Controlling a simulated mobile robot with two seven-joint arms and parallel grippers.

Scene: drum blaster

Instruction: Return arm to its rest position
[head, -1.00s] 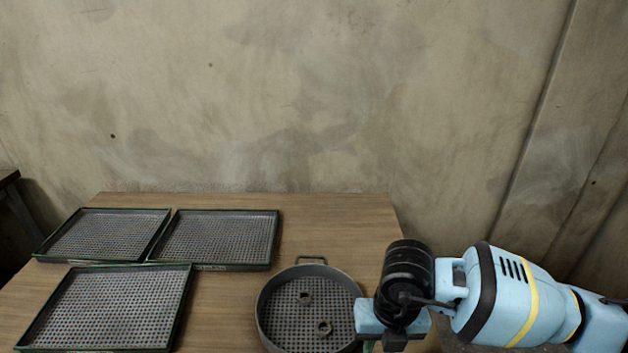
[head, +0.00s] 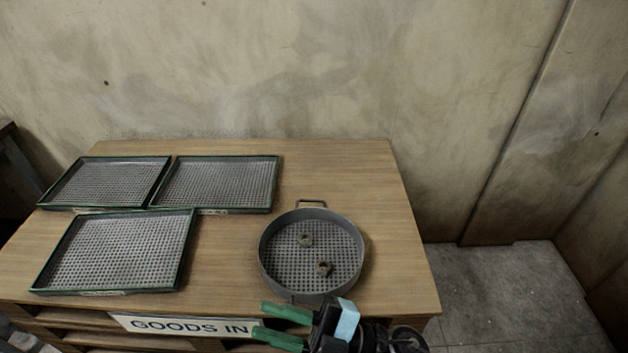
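My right gripper (head: 262,320) shows at the bottom edge, in front of the table. Its two green fingers point left and stand apart, with nothing between them. It is below the round grey basket (head: 262,262) in the picture and overlaps the table's front edge. Most of the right arm is out of frame or hidden behind the gripper. My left gripper is not in view.
Three green-rimmed mesh trays (head: 190,240) lie at the left, looking empty. A GOODS IN sign (head: 190,326) is on the table front. Floor (head: 500,290) is clear at the right.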

